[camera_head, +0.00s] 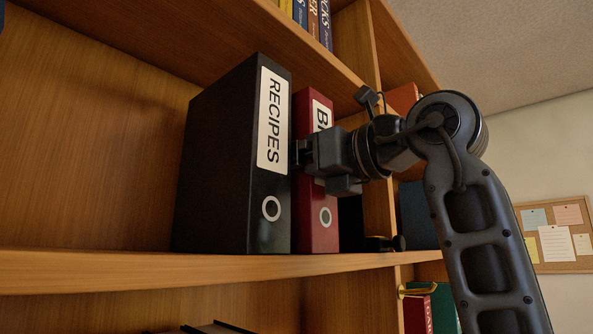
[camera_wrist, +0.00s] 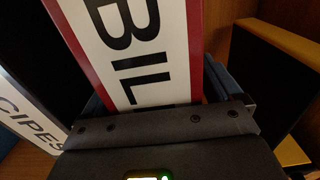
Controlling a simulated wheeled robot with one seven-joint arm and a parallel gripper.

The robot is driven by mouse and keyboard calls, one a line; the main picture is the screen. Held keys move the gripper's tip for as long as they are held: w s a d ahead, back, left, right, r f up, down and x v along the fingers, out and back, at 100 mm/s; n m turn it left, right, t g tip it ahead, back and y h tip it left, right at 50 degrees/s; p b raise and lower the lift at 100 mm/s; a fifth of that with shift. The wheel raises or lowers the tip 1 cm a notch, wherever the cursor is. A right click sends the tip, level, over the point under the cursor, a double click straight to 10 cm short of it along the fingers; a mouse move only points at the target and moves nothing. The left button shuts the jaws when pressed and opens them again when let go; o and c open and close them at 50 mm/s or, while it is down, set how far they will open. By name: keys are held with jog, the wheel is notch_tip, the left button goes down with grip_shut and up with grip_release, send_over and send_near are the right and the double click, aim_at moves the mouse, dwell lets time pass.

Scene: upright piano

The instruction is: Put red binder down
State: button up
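The red binder (camera_head: 316,215) stands upright on the wooden shelf, just right of the black RECIPES binder (camera_head: 232,165). Its bottom edge appears to be at the shelf board. My gripper (camera_head: 302,153) is at its spine, about mid-height, coming from the right. In the wrist view the red binder's white label (camera_wrist: 140,50) with "BIL" fills the middle, with a blue-grey finger close against each side. My gripper (camera_wrist: 155,90) appears shut on it. The gripper body hides part of the label in the head view.
The shelf board (camera_head: 130,268) is bare left of the black binder. A wooden divider (camera_head: 384,215) stands to the right. A yellow-edged dark object (camera_wrist: 280,60) is right of the binder in the wrist view. Books (camera_head: 312,18) stand on the shelf above.

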jog(key=b+v, duration=0.3)
jog(key=v, duration=0.9)
jog(key=shift+r+b, duration=0.15)
jog(key=shift+b, duration=0.2)
dwell(0.4)
